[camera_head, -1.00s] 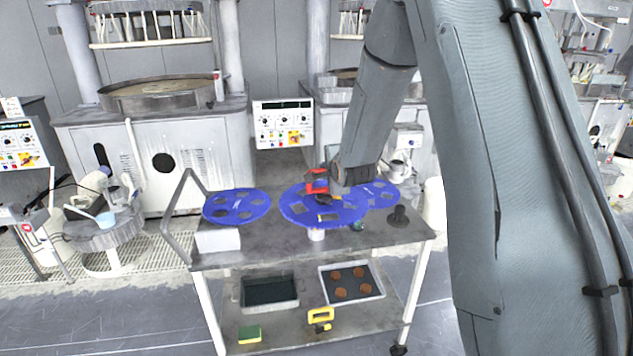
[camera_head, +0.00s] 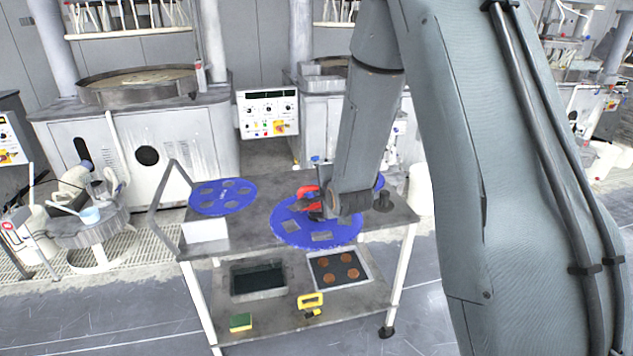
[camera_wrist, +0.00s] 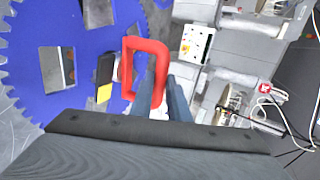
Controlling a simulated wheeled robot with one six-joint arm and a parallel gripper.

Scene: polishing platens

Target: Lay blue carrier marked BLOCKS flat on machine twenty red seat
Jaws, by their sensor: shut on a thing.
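A blue toothed carrier (camera_head: 290,232) with cut-outs hangs over the front part of the cart, its near rim overlapping the cart's front edge in the head view. It fills the left of the wrist view (camera_wrist: 25,88). No lettering on it is readable. My gripper (camera_head: 322,204) is shut on a red looped handle (camera_head: 307,192) above this carrier. The handle (camera_wrist: 130,48) and my gripper's fingers (camera_wrist: 160,90) show in the wrist view. A black and yellow part sits between handle and carrier. I cannot make out a red seat or a machine number.
Another blue carrier (camera_head: 210,205) lies at the cart's left; a third (camera_head: 380,182) is mostly hidden behind my arm. A black peg (camera_head: 383,201) stands at the right. The lower shelf holds trays, a yellow-handled tool (camera_head: 311,301) and a sponge (camera_head: 240,322). Machines stand behind.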

